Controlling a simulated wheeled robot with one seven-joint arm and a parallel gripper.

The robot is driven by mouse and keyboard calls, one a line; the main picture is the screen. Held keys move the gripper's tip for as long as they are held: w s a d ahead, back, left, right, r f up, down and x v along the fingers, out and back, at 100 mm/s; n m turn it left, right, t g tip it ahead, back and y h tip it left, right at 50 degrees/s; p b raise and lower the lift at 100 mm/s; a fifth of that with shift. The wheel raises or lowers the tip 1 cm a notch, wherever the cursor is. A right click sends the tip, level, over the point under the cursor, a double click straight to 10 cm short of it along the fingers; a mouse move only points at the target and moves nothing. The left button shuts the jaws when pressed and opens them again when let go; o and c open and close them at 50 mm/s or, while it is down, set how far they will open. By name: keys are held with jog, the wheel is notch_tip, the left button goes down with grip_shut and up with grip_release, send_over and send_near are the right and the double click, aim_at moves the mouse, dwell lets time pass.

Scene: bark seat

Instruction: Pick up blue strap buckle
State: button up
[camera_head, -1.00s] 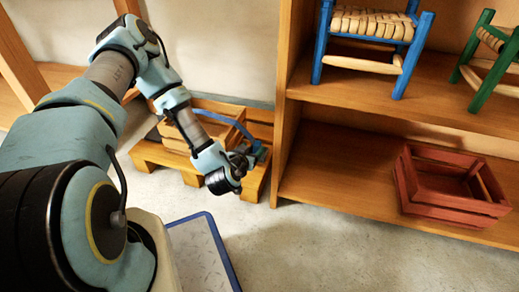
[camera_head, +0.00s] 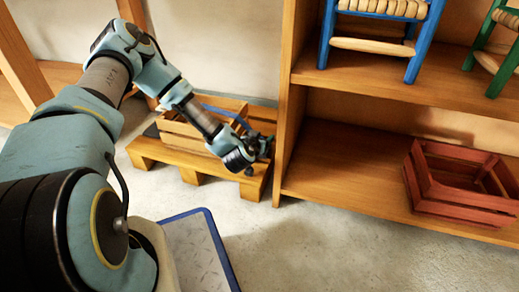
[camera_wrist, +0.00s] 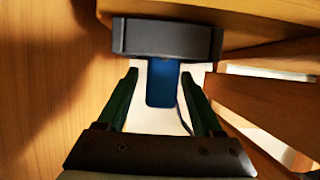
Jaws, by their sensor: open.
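The blue strap buckle shows in the wrist view as a dark grey block (camera_wrist: 167,40) with a short blue piece (camera_wrist: 161,85) extending from it. My gripper (camera_wrist: 170,73) is open, its two green fingers on either side of the blue piece, with gaps visible. The dark block lies just beyond the fingertips. In the head view, my gripper (camera_head: 264,147) is by the right end of the low pallet, and the buckle is mostly hidden behind it. A blue strap (camera_head: 225,113) runs over the wooden crate there.
The wooden crate (camera_head: 180,128) sits on the low pallet (camera_head: 150,150). A shelf upright (camera_head: 289,140) stands close to the right of my gripper. A red crate (camera_head: 462,190) is on the lower shelf, and a blue chair (camera_head: 415,60) above.

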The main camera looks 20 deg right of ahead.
grip_shut()
dwell(0.4)
